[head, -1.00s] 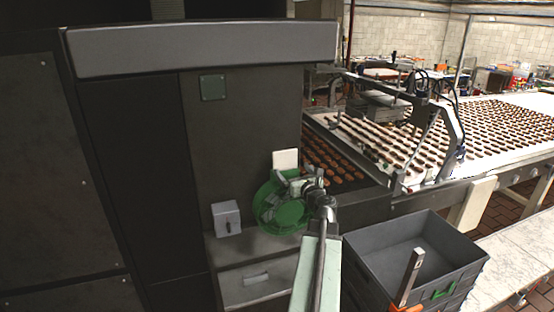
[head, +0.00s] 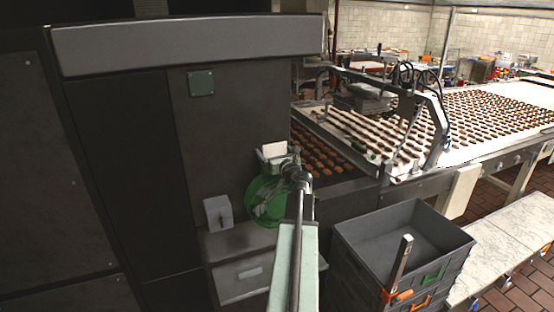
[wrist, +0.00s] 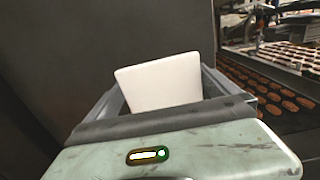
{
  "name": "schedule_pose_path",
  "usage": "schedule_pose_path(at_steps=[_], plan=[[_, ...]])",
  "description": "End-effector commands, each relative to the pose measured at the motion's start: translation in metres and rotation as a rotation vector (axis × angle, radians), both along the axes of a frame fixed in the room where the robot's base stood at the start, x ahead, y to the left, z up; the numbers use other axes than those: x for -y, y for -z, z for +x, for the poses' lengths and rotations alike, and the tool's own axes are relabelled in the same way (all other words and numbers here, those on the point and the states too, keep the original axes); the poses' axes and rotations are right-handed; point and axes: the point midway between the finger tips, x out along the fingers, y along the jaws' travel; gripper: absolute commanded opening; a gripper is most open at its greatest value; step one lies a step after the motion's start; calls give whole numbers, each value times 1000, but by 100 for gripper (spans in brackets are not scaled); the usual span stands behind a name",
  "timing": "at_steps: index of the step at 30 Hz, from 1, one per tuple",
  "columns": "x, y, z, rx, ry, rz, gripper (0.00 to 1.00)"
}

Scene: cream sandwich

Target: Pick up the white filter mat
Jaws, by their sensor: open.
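The white filter mat (head: 274,149) is a small pale upright panel in front of the dark machine wall, above the green round thing. In the wrist view the mat (wrist: 160,82) stands slightly tilted, between the two jaws. My gripper (head: 277,158) is open at the mat's lower part. In the wrist view one finger of my gripper (wrist: 162,92) is on each side of the mat, with a gap at the left. The mat's lower edge is hidden behind my gripper body, and I cannot tell whether the right finger touches it.
The green round thing (head: 266,203) sits behind my gripper on a grey ledge (head: 238,240). A small grey box (head: 218,212) is to its left. The conveyor with brown biscuits (head: 335,164) runs close on the right. Stacked grey crates (head: 400,232) stand at the lower right.

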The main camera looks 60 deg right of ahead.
Motion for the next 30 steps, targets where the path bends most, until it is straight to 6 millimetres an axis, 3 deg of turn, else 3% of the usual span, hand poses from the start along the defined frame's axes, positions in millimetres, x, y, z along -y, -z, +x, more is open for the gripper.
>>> schedule_pose_path(at_steps=[1, 7, 12, 23, 30], plan=[[8, 0, 7, -1, 1, 0, 100], [8, 0, 0, -1, 7, 0, 97], [8, 0, -2, -2, 9, -1, 51], [7, -2, -3, -3, 10, -1, 50], [5, -27, -1, -2, 6, -1, 50]])
